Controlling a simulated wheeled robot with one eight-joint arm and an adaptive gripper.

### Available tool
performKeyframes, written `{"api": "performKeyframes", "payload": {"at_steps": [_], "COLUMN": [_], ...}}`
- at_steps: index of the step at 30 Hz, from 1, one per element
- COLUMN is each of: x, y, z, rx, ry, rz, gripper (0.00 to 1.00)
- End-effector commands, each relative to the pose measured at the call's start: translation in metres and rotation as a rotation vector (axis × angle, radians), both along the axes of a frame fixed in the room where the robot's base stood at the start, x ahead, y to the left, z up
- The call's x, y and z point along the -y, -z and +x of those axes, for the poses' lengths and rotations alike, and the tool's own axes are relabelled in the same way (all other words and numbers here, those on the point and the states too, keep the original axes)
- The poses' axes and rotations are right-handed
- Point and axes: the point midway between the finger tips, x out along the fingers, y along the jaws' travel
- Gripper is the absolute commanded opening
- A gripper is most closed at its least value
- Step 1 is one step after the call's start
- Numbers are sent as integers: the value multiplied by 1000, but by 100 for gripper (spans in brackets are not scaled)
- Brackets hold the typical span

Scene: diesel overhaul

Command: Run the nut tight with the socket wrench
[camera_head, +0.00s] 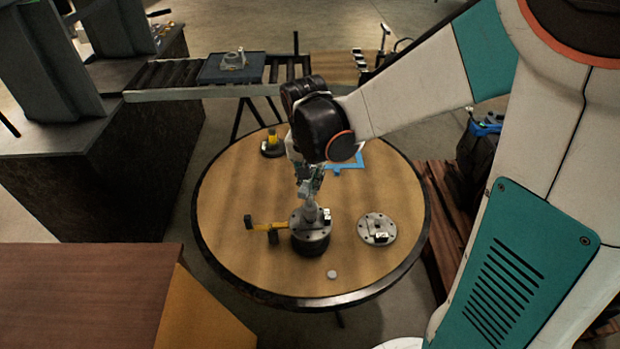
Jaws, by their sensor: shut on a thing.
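My gripper (309,190) points down over the round table and is shut on a grey upright piece, which I take to be the socket wrench (310,211). The lower end of the wrench meets the top of a dark round housing with a grey bolted flange (311,241). The nut is hidden beneath the wrench, and I cannot tell how far the socket covers it. My wrist blocks part of the view from above.
The round wooden table (225,200) also bears a yellow-handled tool (266,227) touching or close to the housing, a loose grey flange (377,229), a small pale disc (332,274), a yellow-and-black item (272,145) and a blue frame (376,157). A roller conveyor (168,76) stands behind.

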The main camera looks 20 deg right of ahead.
Motion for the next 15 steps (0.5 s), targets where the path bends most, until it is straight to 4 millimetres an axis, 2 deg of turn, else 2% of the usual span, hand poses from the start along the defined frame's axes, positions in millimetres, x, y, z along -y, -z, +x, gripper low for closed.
{"api": "performKeyframes", "payload": {"at_steps": [4,15], "x": [0,0], "y": [-9,-11], "z": [0,0], "rx": [0,0], "ry": [0,0], "rz": [0,0], "gripper": [0,0]}}
